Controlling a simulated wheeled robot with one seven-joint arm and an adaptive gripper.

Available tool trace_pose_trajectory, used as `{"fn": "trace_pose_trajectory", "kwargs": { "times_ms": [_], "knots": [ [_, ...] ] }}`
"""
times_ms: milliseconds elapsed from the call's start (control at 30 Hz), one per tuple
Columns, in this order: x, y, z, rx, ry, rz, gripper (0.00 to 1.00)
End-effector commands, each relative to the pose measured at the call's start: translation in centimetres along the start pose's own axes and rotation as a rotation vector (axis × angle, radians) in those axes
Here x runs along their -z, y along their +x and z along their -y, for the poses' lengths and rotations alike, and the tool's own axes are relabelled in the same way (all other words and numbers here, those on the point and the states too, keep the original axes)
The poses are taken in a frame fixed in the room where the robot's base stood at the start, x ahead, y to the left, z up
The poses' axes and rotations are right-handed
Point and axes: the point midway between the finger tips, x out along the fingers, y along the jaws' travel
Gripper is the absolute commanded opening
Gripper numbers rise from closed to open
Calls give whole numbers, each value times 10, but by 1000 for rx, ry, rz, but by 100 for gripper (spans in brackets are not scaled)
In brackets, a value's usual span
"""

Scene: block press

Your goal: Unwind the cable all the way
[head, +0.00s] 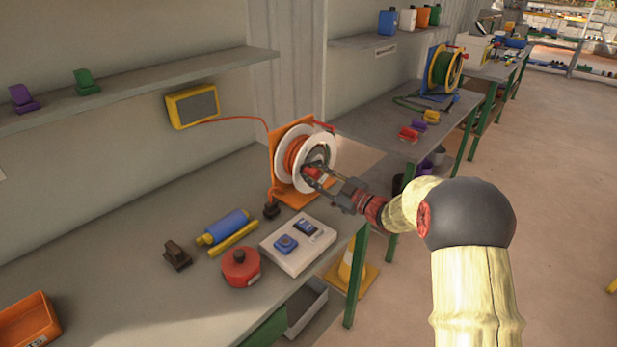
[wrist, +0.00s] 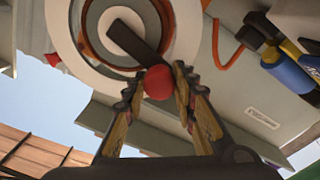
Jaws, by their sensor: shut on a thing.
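A cable reel (head: 292,158) with white flanges and orange cable stands in an orange frame (head: 285,188) at the end of the near bench. Orange cable is still wound on its drum, and an orange length runs from the reel up to a yellow box (head: 192,106) on the wall. My gripper (head: 316,174) is at the reel's front face. In the wrist view my gripper (wrist: 160,88) is shut on the red crank knob (wrist: 158,82), at the end of a dark crank arm (wrist: 133,42). The white flange (wrist: 75,55) shows behind it.
A white panel with blue devices (head: 298,243), a red canister (head: 241,267) and a blue roller (head: 227,226) lie on the near bench. A dark plug (head: 271,210) lies by the frame's foot. A second bench (head: 372,128) with another reel (head: 445,68) stands behind.

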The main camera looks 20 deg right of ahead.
Motion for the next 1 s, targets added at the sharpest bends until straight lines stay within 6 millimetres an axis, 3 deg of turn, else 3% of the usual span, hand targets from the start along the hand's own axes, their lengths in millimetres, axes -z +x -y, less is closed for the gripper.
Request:
{"fn": "trace_pose_trajectory", "kwargs": {
  "times_ms": [433,467,800,1000],
  "knots": [
    [-4,-1,2,4,-6,4,0],
    [-4,-1,2,4,-6,3,28],
    [-2,-1,0,2,-8,1,46],
    [-2,-1,0,2,-9,0,46]
  ]
}}
